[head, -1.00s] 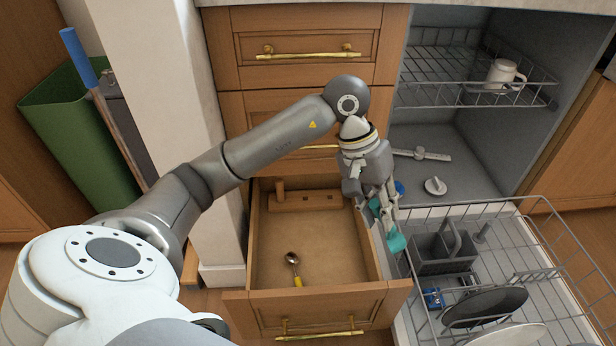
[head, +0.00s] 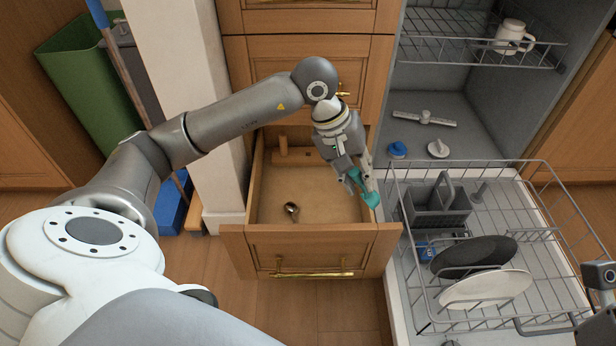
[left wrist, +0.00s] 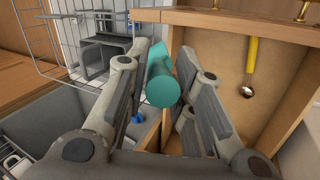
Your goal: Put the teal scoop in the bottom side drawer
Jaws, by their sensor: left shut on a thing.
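My left gripper (head: 362,184) is shut on the teal scoop (head: 366,197), holding it over the right wall of the open bottom drawer (head: 318,236). In the left wrist view the teal scoop (left wrist: 162,82) sits between the fingers of the left gripper (left wrist: 168,75), its round end towards the camera. The drawer's wooden side edge runs just beside it there. A ladle with a yellow handle (left wrist: 251,62) lies in the drawer; its bowl shows in the head view (head: 291,209). Part of my right arm shows at the right edge of the head view, with its fingers unclear.
A pulled-out dishwasher rack (head: 545,222) with a grey caddy (head: 436,205), a dark plate (head: 480,256) and a white plate (head: 485,288) stands right of the drawer. A white mug (head: 510,37) sits on the upper rack. The drawer's middle is clear.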

